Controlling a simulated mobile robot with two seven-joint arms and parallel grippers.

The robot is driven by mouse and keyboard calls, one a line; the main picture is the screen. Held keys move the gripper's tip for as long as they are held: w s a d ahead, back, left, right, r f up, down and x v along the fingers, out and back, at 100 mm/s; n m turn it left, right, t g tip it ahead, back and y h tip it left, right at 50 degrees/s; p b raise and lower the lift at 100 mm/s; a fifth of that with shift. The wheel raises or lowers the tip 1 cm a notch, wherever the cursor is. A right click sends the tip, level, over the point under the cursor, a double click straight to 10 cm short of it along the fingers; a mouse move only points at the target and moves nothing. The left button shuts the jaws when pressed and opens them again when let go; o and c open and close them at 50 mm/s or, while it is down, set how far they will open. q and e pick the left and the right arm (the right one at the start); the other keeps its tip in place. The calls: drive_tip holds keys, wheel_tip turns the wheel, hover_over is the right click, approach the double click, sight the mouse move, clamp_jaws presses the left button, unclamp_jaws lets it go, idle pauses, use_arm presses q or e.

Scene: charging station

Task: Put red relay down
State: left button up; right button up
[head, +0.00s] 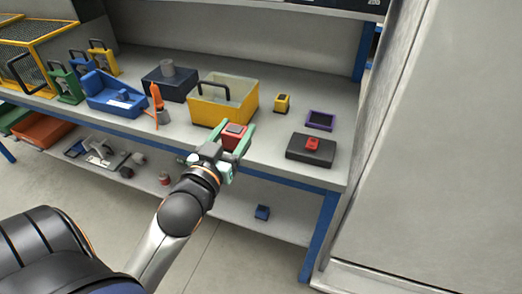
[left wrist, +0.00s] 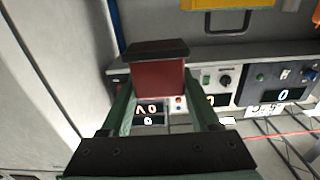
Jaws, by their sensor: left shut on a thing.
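The red relay (head: 235,137) is a small red block with a dark top. It is near the front edge of the grey workbench (head: 270,150), in front of the yellow bin. My left gripper (head: 230,146) is shut on it, with one green finger on each side. In the left wrist view the red relay (left wrist: 158,78) sits upright between the fingertips of my left gripper (left wrist: 160,98). I cannot tell whether its underside touches the bench. My right gripper is not in view.
A yellow bin (head: 208,112) with a dark handle stands behind the relay. To the right are a yellow relay (head: 282,103), a purple-rimmed tray (head: 320,120) and a black box (head: 311,155) with a small red piece on top. Bare bench lies between them. A blue block (head: 262,212) is on the lower shelf.

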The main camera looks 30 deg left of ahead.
use_arm(q)
drive_tip(key=w+f+b, duration=0.1)
drive_tip(key=w+f, duration=0.2)
drive_tip(key=w, duration=0.1)
drive_tip(key=w+a+f+b, duration=0.1)
drive_tip(key=w+f, duration=0.2)
drive_tip(key=w, duration=0.1)
drive_tip(key=w+a+f+b, duration=0.1)
drive_tip(key=w+f, duration=0.2)
drive_tip(key=w, duration=0.2)
drive_tip(key=shift+a, duration=0.25)
drive_tip(key=f, duration=0.3)
drive_tip(key=shift+w+f+b, duration=0.15)
drive_tip(key=shift+w+b, duration=0.2)
drive_tip(key=shift+w, duration=0.05)
drive_tip(key=shift+f, duration=0.15)
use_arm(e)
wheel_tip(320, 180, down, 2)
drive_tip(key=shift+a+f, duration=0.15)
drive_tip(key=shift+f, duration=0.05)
use_arm(q)
drive_tip(key=shift+f, duration=0.15)
drive_tip(key=o, duration=0.9)
drive_tip(key=shift+f, duration=0.1)
drive_tip(key=o, duration=0.5)
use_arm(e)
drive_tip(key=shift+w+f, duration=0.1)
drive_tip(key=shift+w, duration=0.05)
